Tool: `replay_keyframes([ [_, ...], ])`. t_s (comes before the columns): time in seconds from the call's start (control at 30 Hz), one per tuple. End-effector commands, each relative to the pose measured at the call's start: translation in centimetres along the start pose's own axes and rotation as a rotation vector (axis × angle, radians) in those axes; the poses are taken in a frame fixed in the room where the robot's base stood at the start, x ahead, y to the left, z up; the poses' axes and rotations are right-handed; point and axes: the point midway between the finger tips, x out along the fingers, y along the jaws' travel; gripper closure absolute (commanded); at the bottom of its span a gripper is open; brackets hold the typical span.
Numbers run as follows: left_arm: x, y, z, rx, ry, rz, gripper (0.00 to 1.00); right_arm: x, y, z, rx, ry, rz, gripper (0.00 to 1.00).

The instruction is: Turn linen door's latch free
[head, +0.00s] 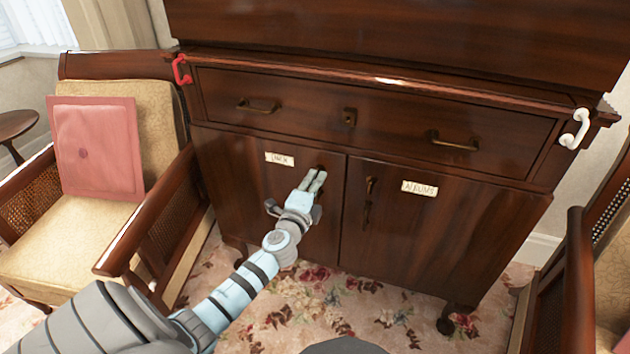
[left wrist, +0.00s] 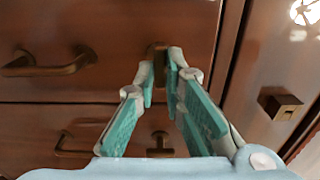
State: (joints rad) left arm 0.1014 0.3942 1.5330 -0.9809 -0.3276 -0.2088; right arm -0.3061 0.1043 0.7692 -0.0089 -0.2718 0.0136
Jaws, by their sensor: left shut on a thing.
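The linen door (head: 262,190) is the left cabinet door, with a small pale label (head: 279,159) whose lettering is hard to read. My left gripper (head: 316,178) is at this door's upper right corner and covers most of its latch. In the left wrist view, which is turned on its side, the left fingertips (left wrist: 163,72) are shut on the brass latch (left wrist: 158,50), one finger on each side. The linen door's brass handle (left wrist: 45,65) is beside it. The door looks closed against its neighbour. My right gripper is not in view.
The albums door (head: 440,235) on the right has its own latch (head: 371,184) and handle (head: 367,212). A drawer (head: 390,125) with two brass pulls is above. Armchairs flank the cabinet; the left one (head: 150,225) is close to my arm. Flowered carpet (head: 320,310) lies in front.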

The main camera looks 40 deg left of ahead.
Motion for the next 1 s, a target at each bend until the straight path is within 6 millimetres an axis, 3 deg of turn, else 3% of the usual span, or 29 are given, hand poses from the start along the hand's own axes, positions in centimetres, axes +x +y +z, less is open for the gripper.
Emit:
replay_keyframes([
  [0.47, 0.0, 0.1, 0.0, 0.015, 0.0, 0.001, 1.0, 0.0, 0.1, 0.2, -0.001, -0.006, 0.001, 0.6],
  [0.5, 0.0, 0.1, 0.0, 0.015, 0.0, 0.001, 0.85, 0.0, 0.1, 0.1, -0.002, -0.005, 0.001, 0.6],
  [0.6, 0.0, 0.1, 0.0, 0.014, 0.0, 0.001, 0.7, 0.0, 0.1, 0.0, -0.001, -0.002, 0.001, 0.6],
  [0.87, 0.0, 0.0, 0.0, 0.014, 0.0, 0.0, 0.7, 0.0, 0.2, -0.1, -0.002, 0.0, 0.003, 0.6],
  [1.0, -1.2, 0.1, 0.0, 0.016, 0.0, 0.001, 0.7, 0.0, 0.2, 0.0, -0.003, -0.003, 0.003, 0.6],
])
